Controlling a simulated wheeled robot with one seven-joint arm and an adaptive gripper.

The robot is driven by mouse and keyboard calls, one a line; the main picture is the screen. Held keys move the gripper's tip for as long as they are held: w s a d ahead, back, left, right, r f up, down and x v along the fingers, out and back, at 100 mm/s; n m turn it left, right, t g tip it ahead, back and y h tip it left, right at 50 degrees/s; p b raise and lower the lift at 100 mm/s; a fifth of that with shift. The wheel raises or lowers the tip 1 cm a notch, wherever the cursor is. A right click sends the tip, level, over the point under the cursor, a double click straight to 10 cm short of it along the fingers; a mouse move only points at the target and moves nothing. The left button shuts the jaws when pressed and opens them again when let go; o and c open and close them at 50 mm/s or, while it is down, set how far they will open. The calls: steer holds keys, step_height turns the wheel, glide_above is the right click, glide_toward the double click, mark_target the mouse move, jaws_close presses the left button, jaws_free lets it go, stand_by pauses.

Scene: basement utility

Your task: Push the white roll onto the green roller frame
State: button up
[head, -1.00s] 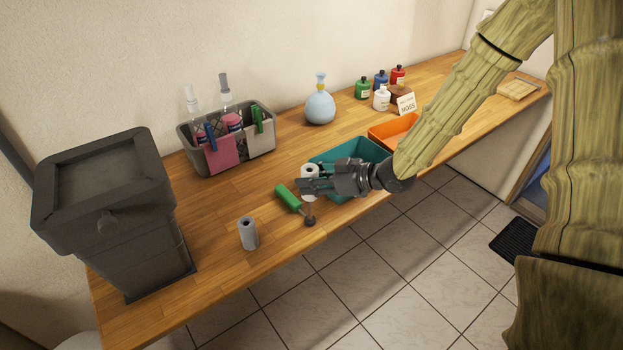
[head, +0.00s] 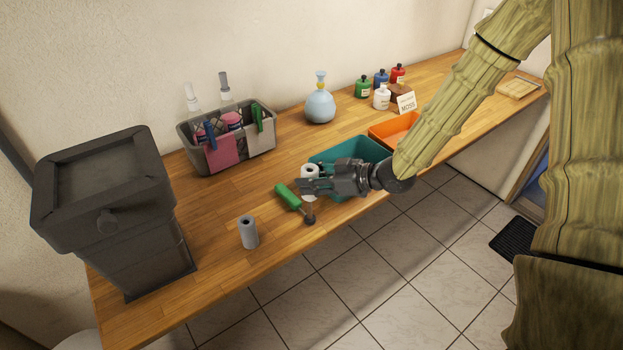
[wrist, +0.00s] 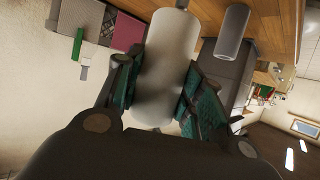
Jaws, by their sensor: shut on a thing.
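The white roll (head: 310,169) stands upright at the left end of the teal bin, its lower part partly hidden by my gripper. My gripper (head: 306,186) reaches in from the right and is shut on the white roll. In the wrist view the roll (wrist: 165,70) fills the space between the two teal-padded fingers.
A grey roll (head: 248,233) stands at the front left. The teal bin (head: 374,150) and an orange bin (head: 382,131) are to the right. A grey caddy (head: 261,146), a blue bottle (head: 320,106) and a dark container (head: 113,215) stand behind and left.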

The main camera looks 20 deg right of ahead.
steer(key=shift+f+b, duration=2.85)
steer(key=shift+f, duration=1.6)
steer(key=o, duration=1.1)
steer(key=shift+s, duration=0.1)
steer(key=v, duration=1.2)
